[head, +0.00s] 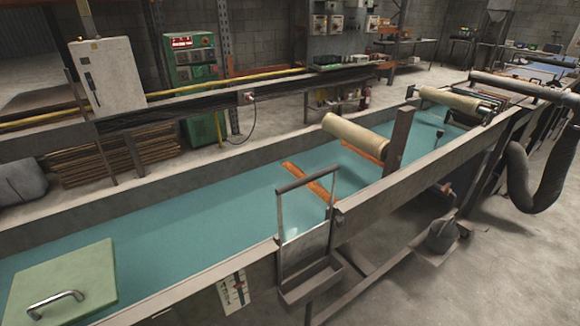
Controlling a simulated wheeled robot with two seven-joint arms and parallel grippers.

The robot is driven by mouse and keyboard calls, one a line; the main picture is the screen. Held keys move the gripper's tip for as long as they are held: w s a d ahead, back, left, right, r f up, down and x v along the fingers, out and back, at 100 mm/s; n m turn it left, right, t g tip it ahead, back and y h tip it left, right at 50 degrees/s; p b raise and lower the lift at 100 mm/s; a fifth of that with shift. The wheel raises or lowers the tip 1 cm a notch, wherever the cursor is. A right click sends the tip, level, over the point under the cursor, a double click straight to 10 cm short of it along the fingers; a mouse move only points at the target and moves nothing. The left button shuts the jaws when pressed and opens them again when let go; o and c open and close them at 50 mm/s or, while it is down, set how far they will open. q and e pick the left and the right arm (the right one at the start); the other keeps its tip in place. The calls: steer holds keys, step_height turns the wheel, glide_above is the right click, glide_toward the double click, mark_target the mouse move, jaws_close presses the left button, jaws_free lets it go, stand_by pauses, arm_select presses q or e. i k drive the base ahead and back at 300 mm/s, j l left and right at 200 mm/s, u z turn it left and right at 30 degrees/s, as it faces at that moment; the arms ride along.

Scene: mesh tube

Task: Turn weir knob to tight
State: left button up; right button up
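A long grey trough (400,195) with a teal surface inside runs from the lower left to the upper right. A rectangular metal weir frame (308,187) stands at its near wall, above a small open box (310,281). A small dark knob-like part (338,215) sits at the frame's right side on the wall. I cannot tell whether it is the weir knob, or how it is set. Neither gripper is in view.
A pale green lid (68,283) with a metal handle covers the trough's lower left end. A beige roller (356,136) and an upright post (398,139) stand farther along. An orange strip (309,179) crosses the teal surface. Concrete floor at the lower right is mostly clear.

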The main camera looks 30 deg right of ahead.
mark_target(340, 222)
steer(key=z, duration=1.35)
steer(key=i+l+u, duration=0.45)
steer(key=u, duration=0.15)
steer(key=i+l+u, duration=0.15)
steer(key=l+u, duration=0.15)
steer(key=i+l+u, duration=0.1)
steer(key=l+u, duration=0.2)
steer(key=i+l+u, duration=0.1)
steer(key=l+u, duration=0.15)
steer(key=l, duration=0.2)
steer(key=l+u, duration=0.3)
steer(key=i+l, duration=0.05)
steer(key=l, duration=0.05)
